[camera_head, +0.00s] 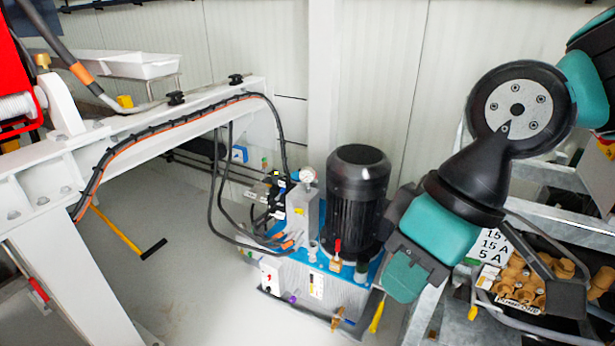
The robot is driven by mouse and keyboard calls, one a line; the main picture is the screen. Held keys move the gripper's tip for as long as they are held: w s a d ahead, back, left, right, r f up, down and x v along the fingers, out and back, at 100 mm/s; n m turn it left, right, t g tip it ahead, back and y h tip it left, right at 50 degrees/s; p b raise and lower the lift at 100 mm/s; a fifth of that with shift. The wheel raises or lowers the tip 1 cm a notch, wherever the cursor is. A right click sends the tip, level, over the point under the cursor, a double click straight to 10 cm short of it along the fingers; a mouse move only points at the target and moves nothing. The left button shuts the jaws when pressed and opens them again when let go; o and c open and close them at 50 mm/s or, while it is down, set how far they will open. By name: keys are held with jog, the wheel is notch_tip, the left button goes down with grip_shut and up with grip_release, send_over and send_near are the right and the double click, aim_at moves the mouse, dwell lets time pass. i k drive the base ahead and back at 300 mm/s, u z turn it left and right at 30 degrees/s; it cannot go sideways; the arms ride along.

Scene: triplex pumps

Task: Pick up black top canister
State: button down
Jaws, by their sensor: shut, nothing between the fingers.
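The black top canister (358,205) is an upright, dark, ribbed cylinder with a smooth domed cap. It stands on a grey and blue unit on the floor, near the middle of the view. My teal and black arm comes in from the upper right, and its wrist is just right of the canister's lower part in the picture. The fingers of my gripper cannot be made out. I cannot tell the depth gap between wrist and canister.
The blue-topped base unit (335,285) carries hoses, a gauge (308,175) and a red-handled valve (337,246). A white steel beam (150,145) fills the left. Brass fittings (520,282) and grey metal framing crowd the right. A yellow-handled hammer (125,240) is over open floor.

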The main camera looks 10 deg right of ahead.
aim_at(363, 260)
jog(key=z, duration=0.05)
jog(key=k, duration=0.6)
jog(key=u, duration=0.55)
jog(key=i, duration=1.35)
jog(key=z, duration=0.7)
